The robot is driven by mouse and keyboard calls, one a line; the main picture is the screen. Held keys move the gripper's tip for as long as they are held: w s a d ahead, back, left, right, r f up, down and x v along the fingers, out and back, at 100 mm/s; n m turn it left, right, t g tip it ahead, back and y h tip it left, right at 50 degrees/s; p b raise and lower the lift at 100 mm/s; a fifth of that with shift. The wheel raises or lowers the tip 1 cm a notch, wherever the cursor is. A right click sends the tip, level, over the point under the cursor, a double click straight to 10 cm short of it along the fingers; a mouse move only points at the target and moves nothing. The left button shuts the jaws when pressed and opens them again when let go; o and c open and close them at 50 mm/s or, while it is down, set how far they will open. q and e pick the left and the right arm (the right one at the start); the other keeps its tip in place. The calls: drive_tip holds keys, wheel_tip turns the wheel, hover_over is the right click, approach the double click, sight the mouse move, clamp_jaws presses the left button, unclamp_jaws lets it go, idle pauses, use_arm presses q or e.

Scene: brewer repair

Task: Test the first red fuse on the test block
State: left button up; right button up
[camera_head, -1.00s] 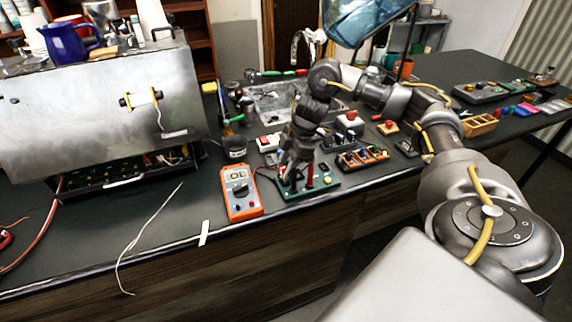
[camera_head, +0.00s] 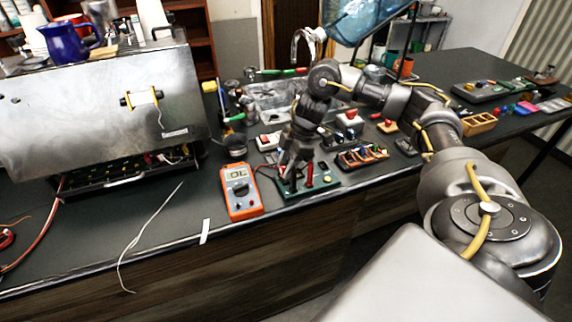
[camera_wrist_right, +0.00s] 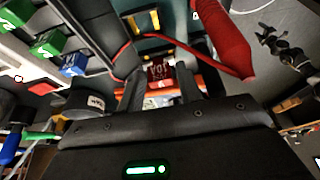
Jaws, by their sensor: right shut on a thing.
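My right gripper (camera_head: 291,182) reaches down over the green test block (camera_head: 325,184) on the bench. In the right wrist view the gripper (camera_wrist_right: 160,84) is shut on a small red fuse (camera_wrist_right: 158,70) between its fingers. In the head view the fingers hide the fuse, and I cannot tell whether it touches the block's contacts. A red probe (camera_head: 310,173) stands upright on the block beside the fingers. The orange multimeter (camera_head: 241,191) lies left of the block, its display apparently reading OL. My left gripper is not in view.
A tray of small colored parts (camera_head: 362,158) lies right behind the block. A red-button box (camera_head: 350,120) stands farther back. The metal brewer (camera_head: 100,110) fills the left, and a loose pale wire (camera_head: 145,230) lies in front of it. The bench front is mostly clear.

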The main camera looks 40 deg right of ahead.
drive_tip(key=shift+f+p, duration=0.4)
drive_tip(key=shift+f, duration=0.15)
idle(1.0)
drive_tip(key=shift+p, duration=0.35)
idle(0.8)
idle(1.6)
drive_tip(key=shift+r+p, duration=2.5)
drive_tip(key=shift+p, duration=0.15)
